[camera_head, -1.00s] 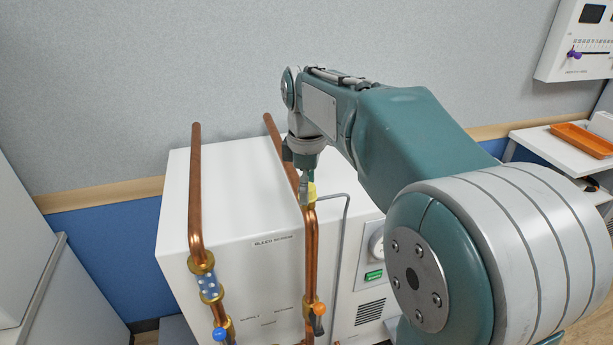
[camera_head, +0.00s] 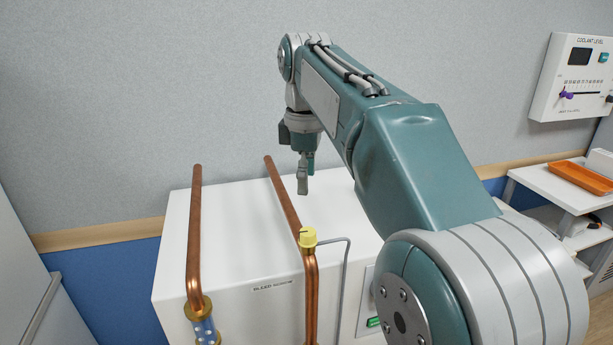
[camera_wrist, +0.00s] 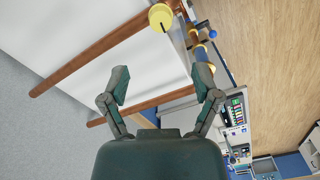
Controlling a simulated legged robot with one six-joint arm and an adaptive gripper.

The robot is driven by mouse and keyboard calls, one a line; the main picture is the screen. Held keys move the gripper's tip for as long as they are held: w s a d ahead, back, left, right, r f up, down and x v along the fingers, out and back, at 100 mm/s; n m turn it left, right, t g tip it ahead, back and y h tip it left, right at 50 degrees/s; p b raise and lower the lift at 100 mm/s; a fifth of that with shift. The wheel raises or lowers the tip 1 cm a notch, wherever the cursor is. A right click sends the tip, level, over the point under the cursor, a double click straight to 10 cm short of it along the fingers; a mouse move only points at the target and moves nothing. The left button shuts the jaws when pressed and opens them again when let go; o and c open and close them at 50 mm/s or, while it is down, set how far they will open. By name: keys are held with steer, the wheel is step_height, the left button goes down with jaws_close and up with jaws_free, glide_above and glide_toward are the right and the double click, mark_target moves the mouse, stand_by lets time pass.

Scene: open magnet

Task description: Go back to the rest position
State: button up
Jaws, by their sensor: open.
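My gripper (camera_head: 305,180) hangs above the top of the white cabinet (camera_head: 235,215) in the head view, pointing down. In the wrist view my gripper (camera_wrist: 163,88) has its two fingers spread apart with nothing between them. A yellow cap (camera_head: 307,237) sits on the bend of the right copper pipe (camera_head: 283,200), below and apart from the fingers. The yellow cap (camera_wrist: 161,16) also shows at the top of the wrist view, beyond the fingertips.
A second copper pipe (camera_head: 195,235) with a sight glass (camera_head: 204,330) runs on the left. A coolant level panel (camera_head: 575,75) hangs on the right wall. An orange tray (camera_head: 580,178) lies on a white side table. The space above the cabinet is clear.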

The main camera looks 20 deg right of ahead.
steer(key=s+f+m+t, duration=0.2)
steer(key=s+f+m, duration=0.4)
steer(key=s+f, duration=0.2)
steer(key=s+f+m+t, duration=0.3)
steer(key=s+f+m, duration=0.3)
steer(key=s, duration=0.7)
step_height(320, 180, down, 2)
steer(key=shift+m+t, duration=0.3)
steer(key=shift+m, duration=0.1)
